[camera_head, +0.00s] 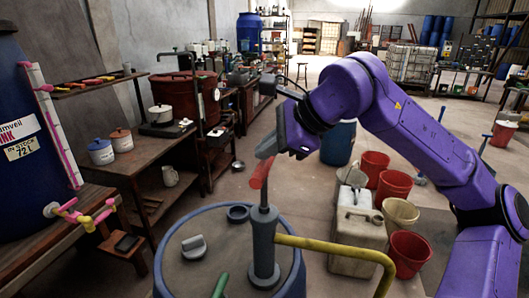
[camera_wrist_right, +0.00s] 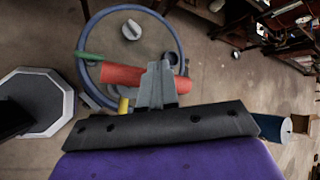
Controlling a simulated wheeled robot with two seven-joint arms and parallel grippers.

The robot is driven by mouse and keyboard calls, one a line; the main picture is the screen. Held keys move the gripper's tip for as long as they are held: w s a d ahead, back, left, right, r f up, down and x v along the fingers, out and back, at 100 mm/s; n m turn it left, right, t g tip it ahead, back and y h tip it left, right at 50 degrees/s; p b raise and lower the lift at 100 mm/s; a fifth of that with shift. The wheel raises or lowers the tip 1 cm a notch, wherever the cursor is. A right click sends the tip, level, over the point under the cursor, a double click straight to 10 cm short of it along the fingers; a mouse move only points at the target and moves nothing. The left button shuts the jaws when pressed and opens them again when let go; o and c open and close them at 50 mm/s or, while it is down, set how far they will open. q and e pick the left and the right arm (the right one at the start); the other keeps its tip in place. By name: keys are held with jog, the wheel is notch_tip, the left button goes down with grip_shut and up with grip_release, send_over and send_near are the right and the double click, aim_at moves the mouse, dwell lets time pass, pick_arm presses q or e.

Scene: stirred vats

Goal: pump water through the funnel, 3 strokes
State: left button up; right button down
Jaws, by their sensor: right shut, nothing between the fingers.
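A grey hand pump (camera_head: 263,243) stands upright on a blue drum (camera_head: 185,245). Its red handle (camera_head: 262,172) slants up at the top and shows crosswise in the right wrist view (camera_wrist_right: 120,77). A yellow spout pipe (camera_head: 340,250) runs right from the pump, its end bending down at the picture's bottom edge. My right gripper (camera_head: 268,148) is shut and empty, its fingertips right by the handle's upper end. In the right wrist view the fingers (camera_wrist_right: 157,78) overlap the handle; I cannot tell whether they touch it. I cannot pick out a funnel for certain. My left gripper is not in view.
A pale jerrycan (camera_head: 355,235) stands right of the drum, beside a cream tapered vessel (camera_head: 400,213) and several red buckets (camera_head: 408,255). A grey cap (camera_head: 194,246) and a green rod (camera_head: 220,286) are on the drum top. A wooden bench (camera_head: 140,160) stands left.

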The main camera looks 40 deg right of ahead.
aim_at(267, 164)
notch_tip(267, 164, up, 6)
jog(key=p, duration=0.5)
jog(key=shift+r, duration=0.1)
jog(key=shift+f, duration=0.2)
dwell(2.2)
